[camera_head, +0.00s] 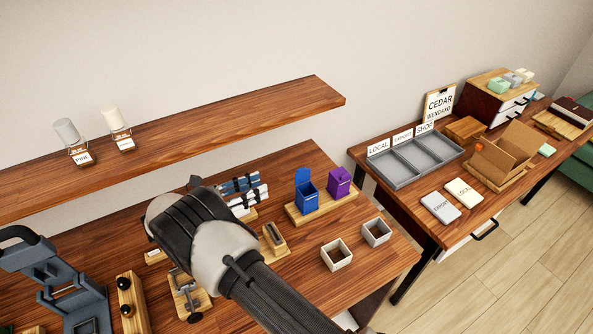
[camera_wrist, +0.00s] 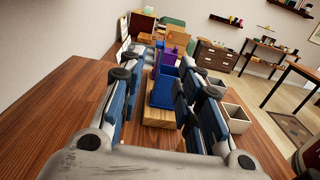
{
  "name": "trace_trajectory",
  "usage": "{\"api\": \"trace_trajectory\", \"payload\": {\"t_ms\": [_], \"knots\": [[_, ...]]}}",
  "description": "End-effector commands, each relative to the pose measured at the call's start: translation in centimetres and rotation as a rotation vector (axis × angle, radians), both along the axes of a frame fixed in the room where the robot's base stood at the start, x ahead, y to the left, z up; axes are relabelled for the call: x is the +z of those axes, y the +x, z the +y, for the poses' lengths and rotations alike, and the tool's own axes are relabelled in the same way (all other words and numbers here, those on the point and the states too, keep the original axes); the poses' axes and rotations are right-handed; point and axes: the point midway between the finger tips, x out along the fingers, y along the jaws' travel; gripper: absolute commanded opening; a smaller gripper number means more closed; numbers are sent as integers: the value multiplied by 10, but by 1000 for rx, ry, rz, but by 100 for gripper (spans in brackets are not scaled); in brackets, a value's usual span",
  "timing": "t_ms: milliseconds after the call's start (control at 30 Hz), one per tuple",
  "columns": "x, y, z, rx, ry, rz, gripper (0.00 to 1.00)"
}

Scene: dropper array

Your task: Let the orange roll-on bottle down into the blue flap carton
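The blue flap carton (camera_head: 308,198) stands upright on a wooden base (camera_head: 318,210) with its flap raised and its top open. It also shows in the wrist view (camera_wrist: 163,91), between and beyond my fingers. My gripper (camera_head: 262,187) is left of the carton and apart from it. In the wrist view its two blue-padded fingers are spread wide, with nothing seen held between them. I cannot make out an orange roll-on bottle for certain. A small orange patch (camera_head: 479,147) shows at the open cardboard box on the right table, too small to identify.
A purple carton (camera_head: 339,182) stands right beside the blue one. Two small square bins (camera_head: 337,256) (camera_head: 376,233) stand in front of them. A shelf (camera_head: 200,135) overhangs the table's back. A grey sectioned tray (camera_head: 414,160) is on the right table. Bare wood surrounds the base.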

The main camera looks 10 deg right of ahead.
Motion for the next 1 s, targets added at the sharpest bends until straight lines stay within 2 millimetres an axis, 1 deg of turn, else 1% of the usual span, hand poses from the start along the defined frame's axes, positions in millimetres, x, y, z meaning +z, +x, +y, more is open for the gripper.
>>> {"api": "trace_trajectory", "payload": {"t_ms": [33,200,400,500,600,700,800,1000], "knots": [[0,3,-13,-4,0,2,31],[0,14,-49,-4,0,2,31],[-1,26,-89,-4,2,2,31],[-1,31,-104,-2,2,1,31],[0,35,-115,-2,2,0,31],[0,37,-122,-1,2,1,31],[0,38,-125,-1,2,1,31],[0,38,-125,0,2,1,31]]}}
